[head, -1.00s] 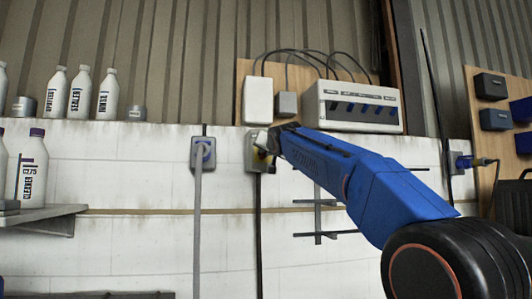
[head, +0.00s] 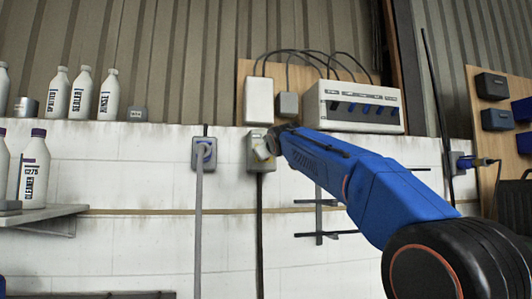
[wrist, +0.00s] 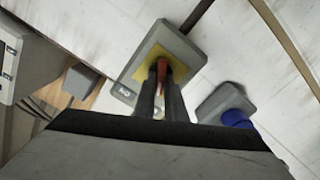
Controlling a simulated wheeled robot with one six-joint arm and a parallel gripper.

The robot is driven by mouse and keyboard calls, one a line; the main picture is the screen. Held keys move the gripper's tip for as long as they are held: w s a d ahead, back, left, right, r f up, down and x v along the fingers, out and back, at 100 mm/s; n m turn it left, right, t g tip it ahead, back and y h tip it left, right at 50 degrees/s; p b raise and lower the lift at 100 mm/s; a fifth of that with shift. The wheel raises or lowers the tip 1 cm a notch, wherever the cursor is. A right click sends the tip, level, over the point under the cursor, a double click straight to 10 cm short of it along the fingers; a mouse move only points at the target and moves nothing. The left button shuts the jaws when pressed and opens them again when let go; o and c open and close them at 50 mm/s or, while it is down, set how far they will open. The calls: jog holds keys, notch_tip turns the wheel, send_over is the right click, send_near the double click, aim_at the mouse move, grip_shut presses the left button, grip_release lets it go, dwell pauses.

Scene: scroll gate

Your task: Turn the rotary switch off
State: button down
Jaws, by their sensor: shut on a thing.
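In the wrist view the same grey box (wrist: 182,42) has a yellow plate (wrist: 143,70) and a red handle (wrist: 162,72). My gripper (wrist: 161,92) is shut on the red handle, one finger on each side of it. The handle stands at a slant to the box's edges. In the head view my gripper (head: 270,143) covers the handle, and only a little yellow shows.
A grey socket with a blue plug (wrist: 235,118) is close beside the switch; it also shows in the head view (head: 204,153). A breaker panel (head: 360,107) and a white box (head: 259,100) are above. Bottles (head: 82,94) stand on the wall ledge at left. A dark cable (head: 259,230) hangs below the switch.

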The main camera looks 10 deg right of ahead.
jog(key=shift+f+n, duration=0.1)
jog(key=shift+n, duration=1)
jog(key=c, duration=1.8)
grip_release()
jog(key=s, duration=1.7)
jog(key=shift+s, duration=0.25)
